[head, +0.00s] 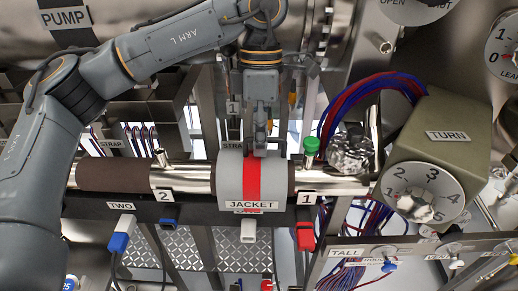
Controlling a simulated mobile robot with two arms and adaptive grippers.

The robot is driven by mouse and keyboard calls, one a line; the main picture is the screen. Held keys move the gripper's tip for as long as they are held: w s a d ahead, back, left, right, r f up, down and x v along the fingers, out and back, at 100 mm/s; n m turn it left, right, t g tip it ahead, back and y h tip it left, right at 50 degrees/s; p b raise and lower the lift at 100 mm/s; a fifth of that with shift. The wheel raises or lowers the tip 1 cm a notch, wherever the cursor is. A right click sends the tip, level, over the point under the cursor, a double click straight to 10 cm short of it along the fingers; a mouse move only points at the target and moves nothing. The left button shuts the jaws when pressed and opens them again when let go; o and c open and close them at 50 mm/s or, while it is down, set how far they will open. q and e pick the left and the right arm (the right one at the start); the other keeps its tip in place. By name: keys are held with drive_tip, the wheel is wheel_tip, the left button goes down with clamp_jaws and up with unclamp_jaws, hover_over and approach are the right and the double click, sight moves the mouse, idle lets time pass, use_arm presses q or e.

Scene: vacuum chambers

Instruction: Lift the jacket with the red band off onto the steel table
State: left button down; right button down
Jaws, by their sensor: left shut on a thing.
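The jacket (228,183) is a grey sleeve with a red band (252,187) around its middle and a JACKET label below it. It sits around or against the shiny horizontal pipe (195,178), between labels 2 and 1. My left gripper (261,150) points down from above and is shut on the jacket at the top of the red band. Whether the jacket is clear of the pipe cannot be told. My right gripper is not in view. I cannot identify the steel table with certainty.
A brown sleeve (112,175) is on the pipe at left. A green-capped stub (311,147), crumpled foil (351,150) and red and blue cables (365,95) are close on the right. The TURN box (450,115) stands beyond them. Connectors hang below; a tread plate (190,250) lies lower down.

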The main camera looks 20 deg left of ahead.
use_arm(q)
wheel_tip(320, 180, up, 4)
drive_tip(key=shift+f+b, duration=0.1)
drive_tip(key=shift+b, duration=0.4)
wheel_tip(320, 180, up, 8)
drive_tip(key=p, duration=0.1)
drive_tip(key=s+d+b, duration=0.2)
drive_tip(key=s+b, duration=0.1)
drive_tip(key=s, duration=0.5)
drive_tip(key=s+d+b, duration=0.3)
drive_tip(key=s, duration=0.6)
drive_tip(key=shift+s+f, duration=0.25)
wheel_tip(320, 180, up, 10)
drive_tip(key=p, duration=0.9)
